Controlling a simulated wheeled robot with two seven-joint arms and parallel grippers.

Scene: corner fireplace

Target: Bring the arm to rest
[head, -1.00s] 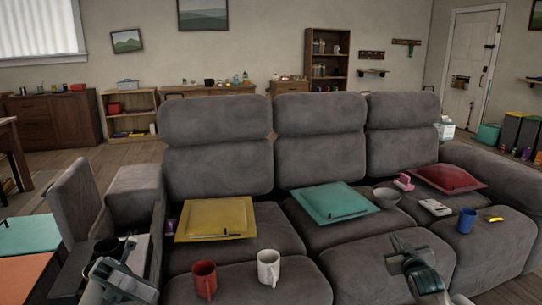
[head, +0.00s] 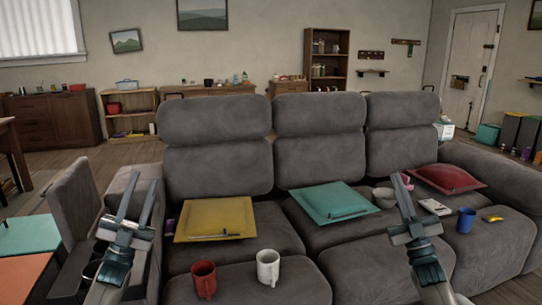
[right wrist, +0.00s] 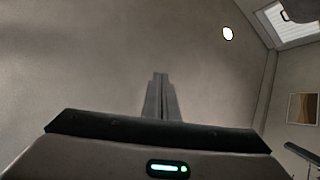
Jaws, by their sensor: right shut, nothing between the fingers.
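My left gripper (head: 144,180) is raised at the left, in front of the sofa's left armrest. Its two fingers point up and stand apart, with nothing between them. My right gripper (head: 402,178) is raised in front of the right part of the sofa, fingers pointing up and close together. In the right wrist view the right fingers (right wrist: 161,78) are shut and empty, with wall and ceiling beyond. The right gripper covers part of the seat near the grey bowl.
The grey sofa (head: 216,162) holds a yellow cushion (head: 215,216), teal cushion (head: 333,202), red cushion (head: 447,178), grey bowl (head: 384,196) and blue cup (head: 466,220). A red mug (head: 204,279) and white mug (head: 268,267) stand at its front, between my grippers.

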